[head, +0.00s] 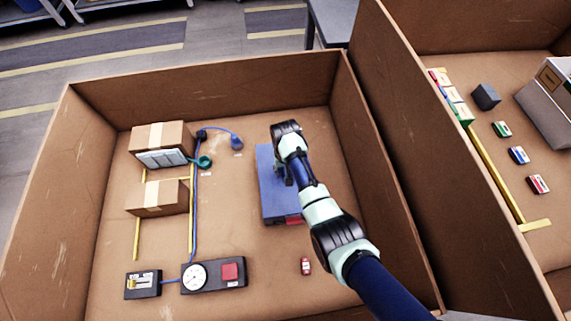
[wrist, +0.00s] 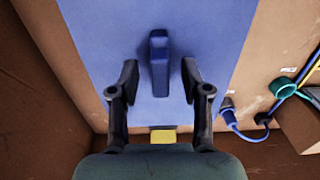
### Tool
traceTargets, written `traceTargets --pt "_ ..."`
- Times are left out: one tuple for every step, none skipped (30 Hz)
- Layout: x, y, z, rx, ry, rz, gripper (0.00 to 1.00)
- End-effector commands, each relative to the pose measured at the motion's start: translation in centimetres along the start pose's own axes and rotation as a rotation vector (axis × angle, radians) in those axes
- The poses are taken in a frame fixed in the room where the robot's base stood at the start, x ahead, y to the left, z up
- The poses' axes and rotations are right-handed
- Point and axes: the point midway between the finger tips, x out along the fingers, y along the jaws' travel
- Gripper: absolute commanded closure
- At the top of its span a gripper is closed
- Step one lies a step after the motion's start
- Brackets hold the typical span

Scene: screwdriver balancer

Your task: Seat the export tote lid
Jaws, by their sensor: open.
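A flat blue lid-like panel (head: 267,200) lies inside the cardboard-walled bay in the head view, partly hidden by my arm. In the wrist view the blue panel (wrist: 95,45) fills the middle, with a raised dark blue handle (wrist: 159,62) on top. My gripper (wrist: 160,82) is over the panel, its two fingers apart, one on each side of the handle with gaps between. It holds nothing. The fingers are mostly hidden behind the arm in the head view. I cannot tell whether the panel sits on a tote beneath it.
Cardboard boxes (head: 158,198) and a blue cable (head: 195,230) lie to the left. A gauge panel with a red button (head: 230,271) is at the front. A small red item (head: 305,266) lies near my arm. A tall cardboard wall (head: 400,130) stands to the right.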

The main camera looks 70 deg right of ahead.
Motion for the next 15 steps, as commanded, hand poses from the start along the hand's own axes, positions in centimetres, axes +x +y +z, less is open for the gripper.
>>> traceTargets --pt "-0.7 0.0 -0.1 0.0 0.003 -0.001 0.52" --pt "-1.2 0.0 -0.1 0.0 0.004 -0.001 0.52" --pt "-2.1 0.0 -0.1 0.0 0.006 -0.001 0.52" --pt "-2.8 0.0 -0.1 0.0 0.006 -0.001 0.52" --pt "-3.6 0.0 -0.1 0.0 0.006 -0.001 0.52" --pt "-4.6 0.0 -0.1 0.0 0.006 -0.001 0.52" --pt "-5.4 0.0 -0.1 0.0 0.006 -0.001 0.52" --pt "-6.2 0.0 -0.1 0.0 0.007 -0.001 0.52" --pt "-7.2 0.0 -0.1 0.0 0.006 -0.001 0.52" --pt "-7.9 0.0 -0.1 0.0 0.005 -0.001 0.52" --pt "-8.5 0.0 -0.1 0.0 0.005 -0.001 0.52" --pt "-9.3 0.0 -0.1 0.0 0.004 -0.001 0.52" --pt "-9.8 0.0 -0.1 0.0 0.005 -0.001 0.52" --pt "-10.3 0.0 -0.1 0.0 0.004 -0.001 0.52" --pt "-10.8 0.0 -0.1 0.0 0.004 -0.001 0.52"
